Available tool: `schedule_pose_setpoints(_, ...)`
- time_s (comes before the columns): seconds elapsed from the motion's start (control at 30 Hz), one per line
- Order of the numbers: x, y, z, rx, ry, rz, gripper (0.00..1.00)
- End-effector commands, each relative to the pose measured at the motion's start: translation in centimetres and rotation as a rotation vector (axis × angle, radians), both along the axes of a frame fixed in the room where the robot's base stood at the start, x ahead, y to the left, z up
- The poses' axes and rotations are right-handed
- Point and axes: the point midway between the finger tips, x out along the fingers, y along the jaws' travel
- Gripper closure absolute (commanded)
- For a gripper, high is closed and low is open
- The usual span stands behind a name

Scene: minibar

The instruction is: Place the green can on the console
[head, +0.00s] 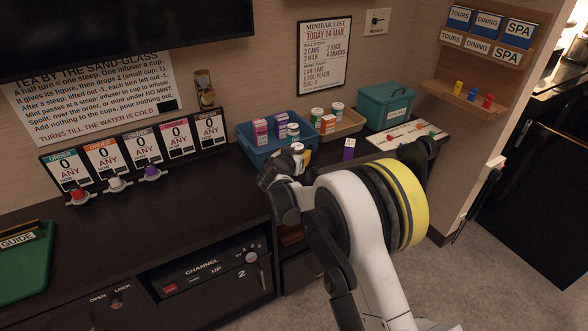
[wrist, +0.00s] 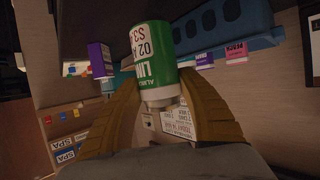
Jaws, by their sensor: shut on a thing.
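The green can (wrist: 155,55) has a green and white label and fills the middle of the wrist view, upside down there. My gripper (wrist: 160,82) is shut on it, with one yellow finger on each side. In the head view my gripper (head: 290,167) is at the front of the blue tray, and the can's pale top (head: 297,147) shows just above it. The rest of the can is mostly hidden there. The console (head: 190,205) is the long dark top running along the wall. I cannot tell whether the can touches it.
The blue tray (head: 247,146) holds boxes and cans, with a beige tray (head: 350,124) beside it. A purple box (head: 348,149) stands right of my gripper. A teal bin (head: 386,104) and a light board (head: 405,135) are farther right. The console is clear left of my gripper.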

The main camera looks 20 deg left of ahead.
Motion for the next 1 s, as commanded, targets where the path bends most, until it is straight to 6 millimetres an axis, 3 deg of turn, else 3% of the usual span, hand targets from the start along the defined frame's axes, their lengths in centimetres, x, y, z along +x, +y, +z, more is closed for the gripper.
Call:
schedule_pose_setpoints(0.17, 0.0, 0.8, -0.9, 0.000, -0.001, 0.000, 0.93)
schedule_pose_setpoints(0.4, 0.1, 0.8, -4.5, 0.000, -0.001, 0.000, 0.93)
schedule_pose_setpoints(0.77, 0.0, 0.8, -4.6, 0.000, -0.001, 0.000, 0.93)
schedule_pose_setpoints(0.8, 0.0, 0.7, -4.7, 0.000, 0.000, 0.000, 0.49)
schedule_pose_setpoints(0.83, 0.0, 0.7, -4.7, 0.000, 0.000, 0.000, 0.40)
schedule_pose_setpoints(0.87, 0.0, 0.7, -4.7, 0.000, 0.000, 0.000, 0.34)
schedule_pose_setpoints(1.0, 0.0, 0.7, -4.7, 0.000, 0.000, 0.000, 0.34)
